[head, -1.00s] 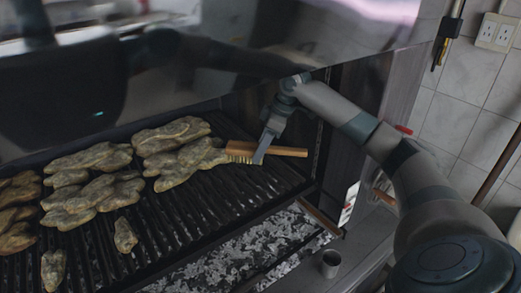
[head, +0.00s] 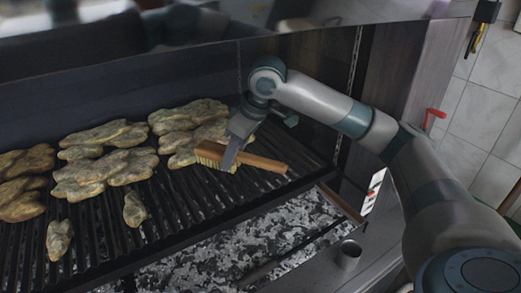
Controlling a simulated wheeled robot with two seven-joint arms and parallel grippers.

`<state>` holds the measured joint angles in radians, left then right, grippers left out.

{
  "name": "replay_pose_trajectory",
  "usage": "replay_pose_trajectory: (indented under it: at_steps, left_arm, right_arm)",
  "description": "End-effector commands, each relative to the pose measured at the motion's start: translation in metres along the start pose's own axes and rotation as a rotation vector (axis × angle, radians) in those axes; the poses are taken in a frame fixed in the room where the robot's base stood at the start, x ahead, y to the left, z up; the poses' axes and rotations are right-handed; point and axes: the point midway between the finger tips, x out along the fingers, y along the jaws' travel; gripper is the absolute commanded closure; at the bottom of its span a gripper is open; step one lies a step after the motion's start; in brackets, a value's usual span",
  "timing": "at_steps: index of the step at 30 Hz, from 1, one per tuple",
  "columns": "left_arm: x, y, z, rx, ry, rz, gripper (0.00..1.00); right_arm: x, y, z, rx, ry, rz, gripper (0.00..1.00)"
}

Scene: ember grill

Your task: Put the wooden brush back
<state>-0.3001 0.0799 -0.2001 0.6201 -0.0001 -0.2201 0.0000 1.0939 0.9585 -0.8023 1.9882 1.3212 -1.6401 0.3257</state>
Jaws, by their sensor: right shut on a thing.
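The wooden brush (head: 262,163) has a light brown handle and pale bristles. It is over the right part of the grill grate (head: 182,215), with its bristle end next to the meat and its handle pointing right and slightly toward me. My right gripper (head: 232,155) is shut on the brush near its bristle end, coming from above. The gripper hides part of the brush. I cannot tell whether the bristles touch the grate. My left gripper is not in view.
Several pieces of browned meat (head: 105,170) lie on the left and middle of the grate. Ash and embers (head: 225,243) lie below its front edge. A metal cup (head: 348,254) stands at the front right. A hood hangs above. A red handle (head: 434,117) is at the right.

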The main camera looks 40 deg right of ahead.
Motion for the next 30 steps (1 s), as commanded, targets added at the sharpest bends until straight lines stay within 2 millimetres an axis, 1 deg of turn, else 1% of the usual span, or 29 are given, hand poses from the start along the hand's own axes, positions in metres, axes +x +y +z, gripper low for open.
replay_pose_trajectory:
  at_steps: [1,3,6,9,12,15,18,30]
  left_arm:
    - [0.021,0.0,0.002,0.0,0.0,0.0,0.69]
    - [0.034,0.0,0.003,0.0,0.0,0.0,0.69]
    - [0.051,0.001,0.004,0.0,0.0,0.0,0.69]
    - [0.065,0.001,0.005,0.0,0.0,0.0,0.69]
    - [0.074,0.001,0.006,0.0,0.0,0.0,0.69]
    - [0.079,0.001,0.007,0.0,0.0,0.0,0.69]
    - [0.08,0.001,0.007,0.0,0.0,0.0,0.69]
    - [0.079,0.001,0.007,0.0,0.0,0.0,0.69]
  right_arm:
    - [0.011,-0.02,0.001,0.009,0.007,0.011,0.76]
    - [0.016,-0.046,0.002,0.043,0.007,0.026,0.76]
    - [0.023,-0.078,0.007,0.092,0.005,0.046,0.76]
    - [0.029,-0.103,0.015,0.138,0.004,0.063,0.76]
    - [0.032,-0.119,0.023,0.176,0.004,0.077,0.76]
    - [0.033,-0.13,0.029,0.202,0.003,0.085,0.76]
    - [0.034,-0.135,0.032,0.217,0.001,0.089,0.76]
    - [0.033,-0.135,0.032,0.222,0.0,0.089,0.76]
